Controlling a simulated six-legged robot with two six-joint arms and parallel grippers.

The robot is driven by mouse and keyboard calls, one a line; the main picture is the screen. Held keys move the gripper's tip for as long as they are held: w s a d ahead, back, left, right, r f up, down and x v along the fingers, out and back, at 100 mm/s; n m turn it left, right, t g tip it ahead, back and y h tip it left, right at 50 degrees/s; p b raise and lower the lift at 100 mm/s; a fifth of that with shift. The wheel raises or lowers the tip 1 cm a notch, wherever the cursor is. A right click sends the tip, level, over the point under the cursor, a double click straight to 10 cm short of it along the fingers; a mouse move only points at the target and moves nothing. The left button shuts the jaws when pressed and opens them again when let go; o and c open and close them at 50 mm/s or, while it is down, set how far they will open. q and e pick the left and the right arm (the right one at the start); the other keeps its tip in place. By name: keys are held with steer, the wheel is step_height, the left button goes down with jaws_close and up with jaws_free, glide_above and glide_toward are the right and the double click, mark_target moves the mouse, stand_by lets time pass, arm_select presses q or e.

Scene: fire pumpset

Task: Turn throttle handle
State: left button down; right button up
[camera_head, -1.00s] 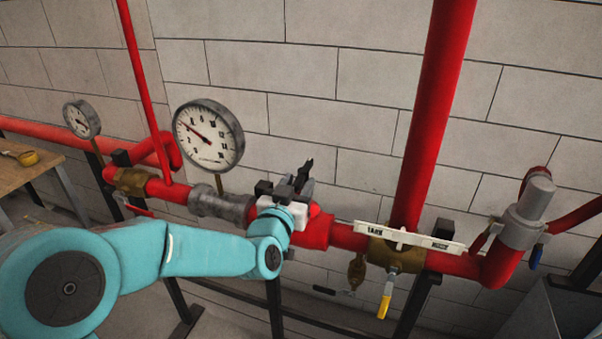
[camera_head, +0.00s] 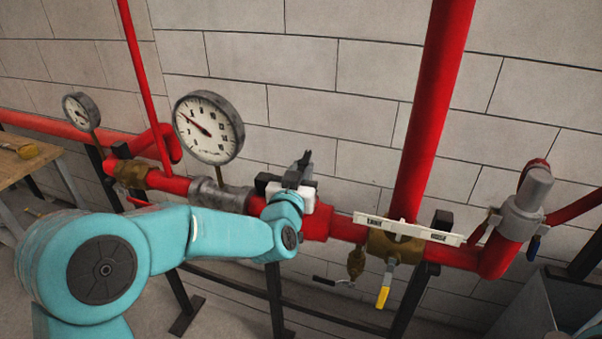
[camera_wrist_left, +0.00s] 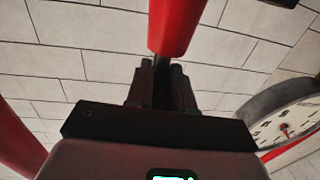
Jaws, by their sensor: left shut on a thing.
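My left gripper (camera_head: 302,163) reaches up in front of the horizontal red pipe, right of the large gauge. In the left wrist view its dark fingers (camera_wrist_left: 161,83) are close together on a thin dark stem below a red grip, which I take as the throttle handle (camera_wrist_left: 176,24). The fingers hide the stem's lower part. In the head view my arm and gripper hide the handle. My right gripper is not in view.
A large round gauge (camera_head: 208,128) and a smaller gauge (camera_head: 80,112) stand above the red pipe (camera_head: 345,229). A thick vertical red pipe (camera_head: 430,115) rises at the right. A yellow-handled valve lever (camera_head: 383,297) hangs below it. A block wall (camera_head: 300,60) is close behind.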

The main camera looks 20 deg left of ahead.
arm_select(q)
steer(key=y, duration=0.1)
steer(key=n+y, duration=0.1)
steer(key=shift+d+r+n+y, duration=0.1)
steer(key=shift+d+n+y, duration=0.1)
steer(key=shift+n+y, duration=0.1)
steer(key=shift+n+g+y, duration=0.5)
steer(key=shift+n+y, duration=0.3)
steer(key=shift+y, duration=0.4)
steer(key=c, duration=1.1)
jaws_free()
